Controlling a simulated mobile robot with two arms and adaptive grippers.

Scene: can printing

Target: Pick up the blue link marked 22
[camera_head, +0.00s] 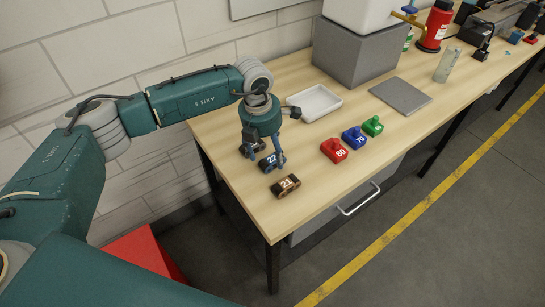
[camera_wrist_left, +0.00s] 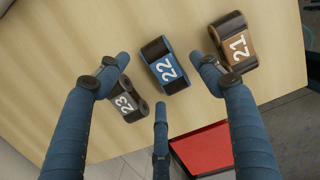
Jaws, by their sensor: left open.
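The blue link marked 22 (camera_wrist_left: 168,66) lies on the wooden table, with dark ends and a white number. In the head view the blue link (camera_head: 268,163) is partly covered by my left gripper (camera_head: 263,154), which is above it, pointing down. In the left wrist view my left gripper (camera_wrist_left: 160,76) is open and empty, its three blue fingers spread around the blue link. Whether any finger touches the link is unclear. My right gripper is in neither view.
A dark link marked 23 (camera_wrist_left: 128,103) and a brown link marked 21 (camera_wrist_left: 234,45) lie close on either side. In the head view a white tray (camera_head: 316,103), red (camera_head: 334,150), blue (camera_head: 354,138) and green (camera_head: 373,126) pieces stand further right.

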